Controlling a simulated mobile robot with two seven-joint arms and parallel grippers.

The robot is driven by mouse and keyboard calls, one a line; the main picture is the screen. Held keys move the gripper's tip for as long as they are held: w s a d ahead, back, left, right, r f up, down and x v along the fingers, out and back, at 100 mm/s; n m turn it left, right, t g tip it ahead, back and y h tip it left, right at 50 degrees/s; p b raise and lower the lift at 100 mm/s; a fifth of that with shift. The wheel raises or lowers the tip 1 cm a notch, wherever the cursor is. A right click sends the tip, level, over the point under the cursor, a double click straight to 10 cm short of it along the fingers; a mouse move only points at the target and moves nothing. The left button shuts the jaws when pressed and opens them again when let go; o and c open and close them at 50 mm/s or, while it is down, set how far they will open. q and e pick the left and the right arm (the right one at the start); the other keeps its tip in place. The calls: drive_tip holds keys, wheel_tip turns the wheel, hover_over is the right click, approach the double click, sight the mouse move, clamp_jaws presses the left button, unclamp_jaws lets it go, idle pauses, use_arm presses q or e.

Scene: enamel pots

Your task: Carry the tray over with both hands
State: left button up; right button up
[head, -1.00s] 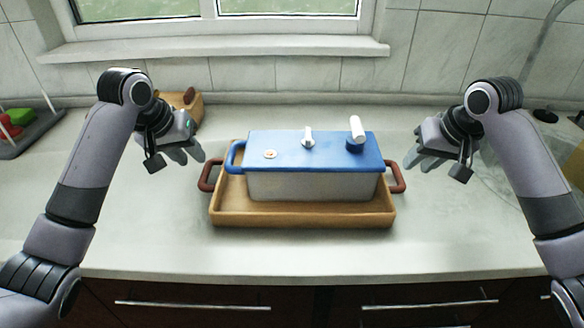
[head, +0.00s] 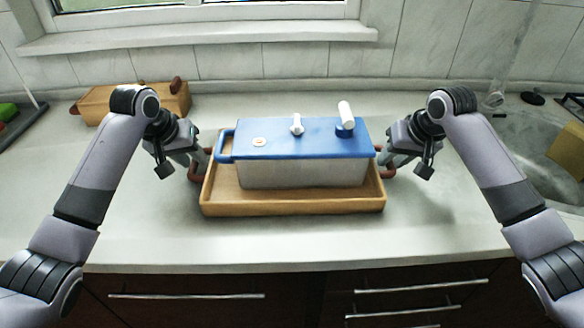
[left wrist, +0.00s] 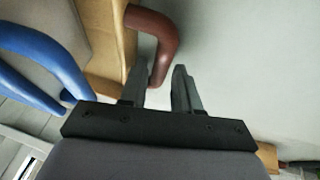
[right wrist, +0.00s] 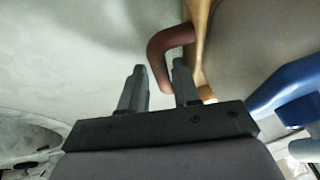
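The wooden tray (head: 290,208) rests on the counter and carries a white enamel box pot (head: 300,173) with a blue lid (head: 270,135). The tray has a red-brown left handle (head: 195,175) and right handle (head: 389,173). My left gripper (head: 203,163) is at the left handle; in the left wrist view the handle (left wrist: 158,32) reaches between its open fingers (left wrist: 162,78). My right gripper (head: 388,160) is at the right handle; in the right wrist view the handle (right wrist: 163,45) lies between its open fingers (right wrist: 158,75).
A wooden box (head: 135,103) stands at the back left by the wall. A dark rack (head: 25,125) with green pieces is at the far left. A sink (head: 535,150) is at the right. The counter in front of the tray is clear.

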use_arm(q)
drive_tip(key=shift+w+f, duration=0.15)
drive_tip(key=shift+f, duration=0.2)
use_arm(e)
drive_tip(key=shift+w+f, duration=0.15)
drive_tip(key=shift+f, duration=0.2)
use_arm(q)
clamp_jaws()
use_arm(e)
clamp_jaws()
use_arm(q)
drive_tip(key=shift+d+r, duration=0.1)
drive_tip(key=shift+r, duration=0.15)
use_arm(e)
drive_tip(key=shift+r, duration=0.3)
